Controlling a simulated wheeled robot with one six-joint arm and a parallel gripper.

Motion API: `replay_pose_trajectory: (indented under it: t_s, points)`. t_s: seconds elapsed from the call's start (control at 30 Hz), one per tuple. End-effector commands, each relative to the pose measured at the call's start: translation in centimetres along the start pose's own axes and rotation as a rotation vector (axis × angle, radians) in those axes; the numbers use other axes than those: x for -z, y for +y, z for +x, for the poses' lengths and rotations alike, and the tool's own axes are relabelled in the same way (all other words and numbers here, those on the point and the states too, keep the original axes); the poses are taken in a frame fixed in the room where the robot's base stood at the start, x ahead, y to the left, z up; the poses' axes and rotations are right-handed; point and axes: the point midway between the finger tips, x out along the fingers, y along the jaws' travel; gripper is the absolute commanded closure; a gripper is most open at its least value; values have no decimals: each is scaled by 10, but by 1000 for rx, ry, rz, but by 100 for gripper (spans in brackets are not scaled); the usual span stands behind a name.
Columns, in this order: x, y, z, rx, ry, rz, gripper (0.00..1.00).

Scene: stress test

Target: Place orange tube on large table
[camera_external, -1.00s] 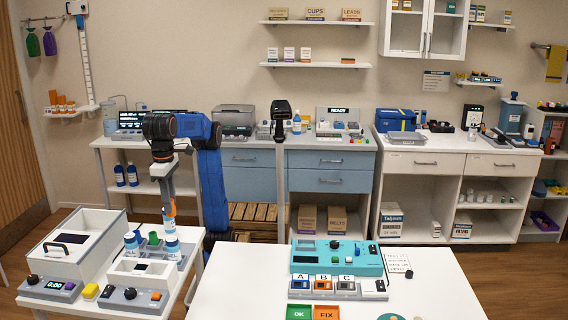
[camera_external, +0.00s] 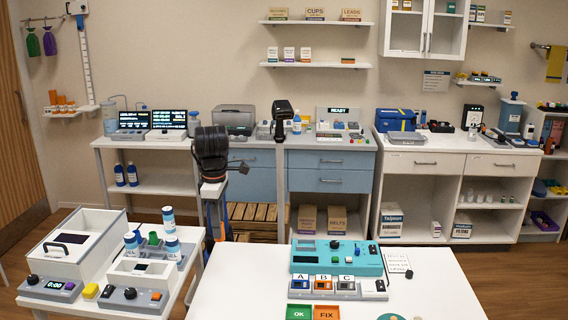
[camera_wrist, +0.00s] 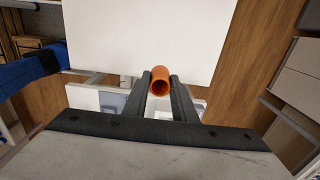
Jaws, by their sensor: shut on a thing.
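An orange tube (camera_wrist: 161,82) is between the two fingers of my gripper (camera_wrist: 160,86) in the wrist view, its open round end showing. The fingers are shut on it.
A teal device (camera_external: 335,258) stands on the large table, with small labelled units, a green tray (camera_external: 299,313) and an orange tray (camera_external: 327,313). The table's left part is clear. At left, a small table holds a rack with blue-white tubes (camera_external: 168,218) and a white box (camera_external: 80,240).

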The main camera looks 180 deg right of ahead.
Motion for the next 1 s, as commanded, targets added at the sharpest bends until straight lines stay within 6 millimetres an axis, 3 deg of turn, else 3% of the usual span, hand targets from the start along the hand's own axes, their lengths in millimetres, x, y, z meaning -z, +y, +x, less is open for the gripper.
replay_pose_trajectory:
  t_s: [0.07, 0.43, 1.0]
  points:
    - [-8, -3, 1, 0, 0, -1, 97]
    - [-5, -1, 31, -1, 0, 1, 97]
    - [-5, -1, 128, -1, 0, 0, 97]
